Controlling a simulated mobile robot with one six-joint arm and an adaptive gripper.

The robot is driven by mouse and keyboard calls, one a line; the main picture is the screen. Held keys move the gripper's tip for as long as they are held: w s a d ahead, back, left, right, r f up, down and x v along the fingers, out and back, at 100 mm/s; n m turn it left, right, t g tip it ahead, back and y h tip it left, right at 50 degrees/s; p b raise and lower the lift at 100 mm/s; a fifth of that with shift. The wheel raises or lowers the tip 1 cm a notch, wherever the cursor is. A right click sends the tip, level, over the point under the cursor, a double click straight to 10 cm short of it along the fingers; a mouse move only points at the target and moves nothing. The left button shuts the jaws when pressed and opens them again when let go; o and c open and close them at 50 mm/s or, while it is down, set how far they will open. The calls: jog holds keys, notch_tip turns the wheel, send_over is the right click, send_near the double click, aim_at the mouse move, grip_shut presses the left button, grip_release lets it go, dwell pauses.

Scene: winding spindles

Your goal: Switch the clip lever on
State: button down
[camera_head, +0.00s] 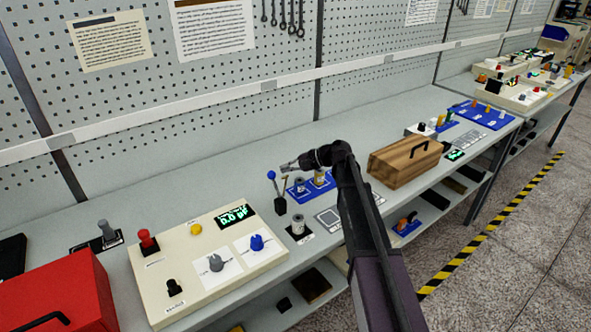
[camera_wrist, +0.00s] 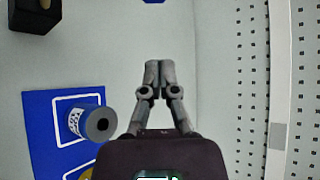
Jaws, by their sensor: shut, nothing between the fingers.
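A lever with a blue ball knob (camera_head: 271,174) rises from a small black base on the bench in the head view. I cannot tell for sure that it is the clip lever. A thin upright piece stands close to its right. My gripper (camera_head: 285,168) is above the bench, just right of the knob and apart from it in the picture. In the wrist view my gripper (camera_wrist: 153,66) has its fingertips together with nothing between them. A dark block (camera_wrist: 34,14), cut by the frame edge, shows at the top left there; it may be the lever's base.
A blue mat (camera_wrist: 40,125) with spools lies beside my gripper. A cream control panel (camera_head: 150,285) is at the left, a wooden box (camera_head: 400,165) at the right. The pegboard wall (camera_head: 200,85) is behind; bare bench lies before it.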

jog(key=b+x, duration=0.1)
jog(key=x, duration=0.2)
jog(key=shift+a+f, duration=0.2)
jog(key=shift+s+r+p, duration=0.5)
jog(key=shift+s, duration=0.35)
jog(key=shift+s+r+p, duration=0.5)
jog(key=shift+s+r, duration=0.05)
jog(key=shift+s, duration=0.3)
jog(key=shift+a, duration=0.15)
jog(key=shift+s+a, duration=0.1)
jog(key=shift+s, duration=0.05)
jog(key=shift+r, duration=0.1)
